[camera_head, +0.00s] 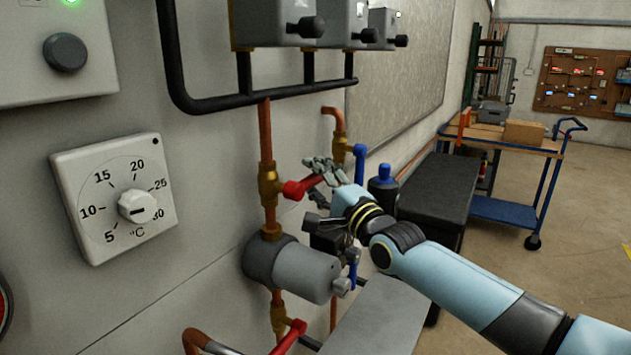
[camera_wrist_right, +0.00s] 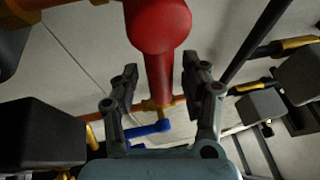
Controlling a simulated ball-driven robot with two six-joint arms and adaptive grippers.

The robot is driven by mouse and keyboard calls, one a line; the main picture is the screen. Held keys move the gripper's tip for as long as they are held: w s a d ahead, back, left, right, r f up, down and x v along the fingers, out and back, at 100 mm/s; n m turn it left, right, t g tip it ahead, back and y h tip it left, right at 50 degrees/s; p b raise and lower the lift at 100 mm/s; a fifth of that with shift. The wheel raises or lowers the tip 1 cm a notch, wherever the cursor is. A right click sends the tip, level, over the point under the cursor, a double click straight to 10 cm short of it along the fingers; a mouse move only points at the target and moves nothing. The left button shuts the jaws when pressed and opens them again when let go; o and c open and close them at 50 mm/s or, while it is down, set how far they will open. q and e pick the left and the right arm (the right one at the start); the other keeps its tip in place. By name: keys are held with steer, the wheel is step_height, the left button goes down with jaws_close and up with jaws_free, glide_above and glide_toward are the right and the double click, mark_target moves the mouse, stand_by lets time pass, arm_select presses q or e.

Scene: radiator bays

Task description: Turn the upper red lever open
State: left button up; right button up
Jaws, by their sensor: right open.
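The upper red lever (camera_head: 298,188) sits on a brass valve (camera_head: 268,184) on a vertical copper pipe. It sticks out to the right, across the pipe, in the head view. My right gripper (camera_head: 322,178) is at the lever's outer end with its fingers spread. In the right wrist view the red lever (camera_wrist_right: 158,35) runs between the two fingers of my open right gripper (camera_wrist_right: 160,72), with a gap visible on both sides. The lever's outer end is partly hidden by the gripper in the head view. My left gripper is not in view.
A grey pump (camera_head: 300,270) is just below the lever. A lower red lever (camera_head: 290,337) and blue levers (camera_head: 360,165) are close by. A thermostat dial (camera_head: 137,207) is on the wall at left. A black chest (camera_head: 440,195) and blue cart (camera_head: 510,210) stand beyond.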

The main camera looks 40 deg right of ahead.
steer(key=shift+w, duration=0.1)
jaws_close()
stand_by(0.3)
